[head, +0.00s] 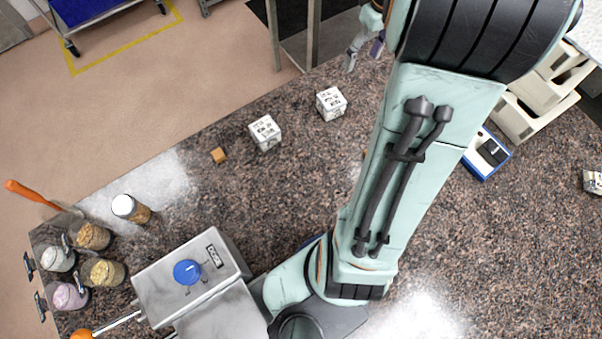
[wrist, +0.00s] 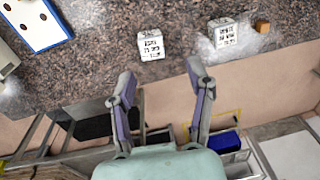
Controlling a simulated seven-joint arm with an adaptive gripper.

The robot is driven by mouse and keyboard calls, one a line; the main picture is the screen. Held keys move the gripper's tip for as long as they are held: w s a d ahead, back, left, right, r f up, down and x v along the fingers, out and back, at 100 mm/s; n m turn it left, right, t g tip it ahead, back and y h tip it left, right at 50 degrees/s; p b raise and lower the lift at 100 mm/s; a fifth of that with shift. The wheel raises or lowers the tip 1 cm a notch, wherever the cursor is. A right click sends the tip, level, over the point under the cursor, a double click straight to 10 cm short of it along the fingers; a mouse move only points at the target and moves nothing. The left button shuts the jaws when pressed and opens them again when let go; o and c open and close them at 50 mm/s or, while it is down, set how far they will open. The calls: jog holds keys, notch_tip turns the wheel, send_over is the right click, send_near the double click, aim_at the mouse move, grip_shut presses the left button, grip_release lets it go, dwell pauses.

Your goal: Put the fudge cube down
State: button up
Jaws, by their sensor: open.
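A small brown fudge cube (head: 219,155) sits on the speckled stone counter (head: 300,190), left of two white patterned cubes. In the wrist view the fudge cube (wrist: 262,26) is at the top right, clear of the jaws. My gripper (head: 364,56) is at the counter's far edge in the head view, well to the right of the fudge cube. In the wrist view my gripper (wrist: 160,76) is open, its two fingers apart with nothing between them. A small orange-brown bit (head: 365,154) shows beside my arm, mostly hidden; I cannot tell what it is.
White patterned cubes (head: 265,132) and (head: 330,103) stand between the fudge cube and my gripper. Several jars (head: 92,236) and a grey machine (head: 190,280) stand lower left.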

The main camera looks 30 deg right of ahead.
jog(key=a+r, duration=0.2)
jog(key=a, duration=0.8)
jog(key=s+a+f+n+g, duration=0.1)
jog(key=s+a+f, duration=0.1)
jog(key=s+a, duration=1)
jog(key=shift+s+a+f, duration=0.2)
jog(key=shift+a+f, duration=0.1)
jog(key=shift+a, duration=0.65)
jog(key=shift+o, duration=0.5)
